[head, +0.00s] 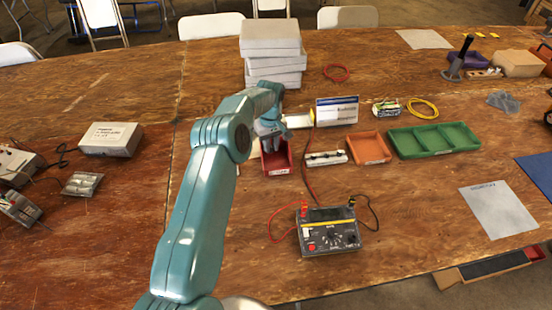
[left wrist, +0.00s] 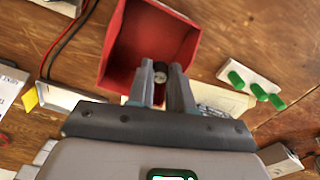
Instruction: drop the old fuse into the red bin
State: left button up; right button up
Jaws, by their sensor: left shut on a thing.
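The red bin (head: 283,168) is a small open box in the middle of the table, and its inside fills the top of the left wrist view (left wrist: 124,48). My left gripper (head: 271,140) is over the bin, pointing down. In the left wrist view its fingers (left wrist: 161,84) are shut on the old fuse (left wrist: 161,70), a small dark cylinder with a pale end. The fuse shows against the bin's inside; its exact height above the bin floor I cannot tell. In the head view my gripper hides the fuse and the bin's far part. My right gripper is not in view.
A grey stack of boxes (head: 273,52) stands behind the bin. A white fuse block (head: 327,158), an orange tray (head: 369,148) and a green tray (head: 434,141) lie to the right. A multimeter (head: 327,231) with red and black leads is nearer.

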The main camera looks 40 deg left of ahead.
pick_arm(q)
jog(key=o, duration=0.9)
notch_tip(320, 180, up, 9)
jog(key=shift+f+b, duration=0.15)
jog(key=shift+b, duration=0.35)
notch_tip(320, 180, up, 8)
jog(key=shift+f+p, duration=0.2)
jog(key=shift+p, duration=0.65)
jog(key=shift+r, duration=0.15)
